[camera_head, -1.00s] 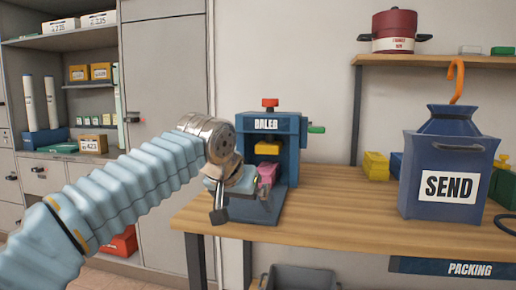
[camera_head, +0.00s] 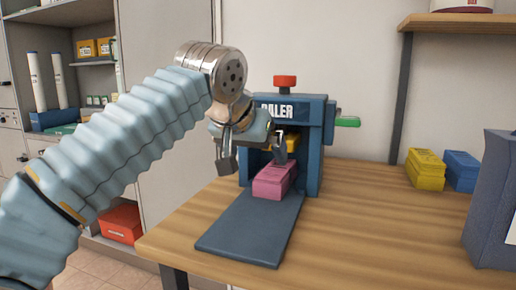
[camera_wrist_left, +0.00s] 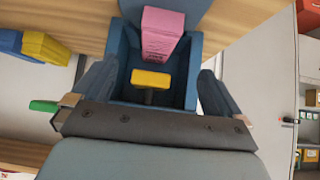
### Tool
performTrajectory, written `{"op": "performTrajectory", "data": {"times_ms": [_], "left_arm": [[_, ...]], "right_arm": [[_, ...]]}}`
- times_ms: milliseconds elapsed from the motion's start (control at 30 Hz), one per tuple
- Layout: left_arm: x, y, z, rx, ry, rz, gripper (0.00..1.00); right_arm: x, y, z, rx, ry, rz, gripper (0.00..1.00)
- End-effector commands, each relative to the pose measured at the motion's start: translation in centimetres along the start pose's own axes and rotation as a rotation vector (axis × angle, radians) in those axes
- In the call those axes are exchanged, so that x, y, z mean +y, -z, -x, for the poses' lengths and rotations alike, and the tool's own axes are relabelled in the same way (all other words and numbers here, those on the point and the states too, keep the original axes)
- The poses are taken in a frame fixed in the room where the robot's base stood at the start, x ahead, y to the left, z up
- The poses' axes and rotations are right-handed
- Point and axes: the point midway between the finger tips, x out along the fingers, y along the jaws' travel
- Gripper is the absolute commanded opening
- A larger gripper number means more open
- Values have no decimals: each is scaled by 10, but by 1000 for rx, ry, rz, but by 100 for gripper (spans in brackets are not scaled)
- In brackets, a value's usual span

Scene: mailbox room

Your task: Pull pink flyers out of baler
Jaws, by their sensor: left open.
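The blue baler (camera_head: 313,150) stands on the wooden table with a red knob on top and a green handle on its right. The pink flyers (camera_head: 272,181) form a block at its mouth, partly inside, resting by the dark blue front plate (camera_head: 250,228). A yellow press block (camera_head: 292,144) is above and behind them. My left gripper (camera_head: 253,156) is open and empty, just above the pink block and in front of the opening. The left wrist view shows the pink flyers (camera_wrist_left: 162,33) and yellow block (camera_wrist_left: 150,79) between its spread fingers, apart from both.
Yellow (camera_head: 425,170) and blue (camera_head: 461,171) blocks lie on the table at the right. A dark blue box (camera_head: 492,215) stands at the right edge. The table (camera_head: 370,235) right of the front plate is clear. A shelf is on the wall above right.

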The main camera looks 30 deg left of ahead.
Motion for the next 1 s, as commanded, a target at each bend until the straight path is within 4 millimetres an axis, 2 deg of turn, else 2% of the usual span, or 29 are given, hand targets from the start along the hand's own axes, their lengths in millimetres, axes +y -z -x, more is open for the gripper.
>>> {"op": "performTrajectory", "data": {"times_ms": [167, 267, 800, 1000], "left_arm": [[0, 0, -3, -1, 0, 0, 100], [0, -1, -11, -3, 1, 0, 100], [0, -2, -109, -4, 0, -1, 100], [0, -1, -132, -2, -1, 0, 100]], "right_arm": [[0, 0, -1, 0, 0, 0, 43], [1, 0, -2, 1, -1, -1, 43], [10, 3, -13, 8, -7, -6, 43], [10, 3, -14, 9, -7, -7, 43]]}}
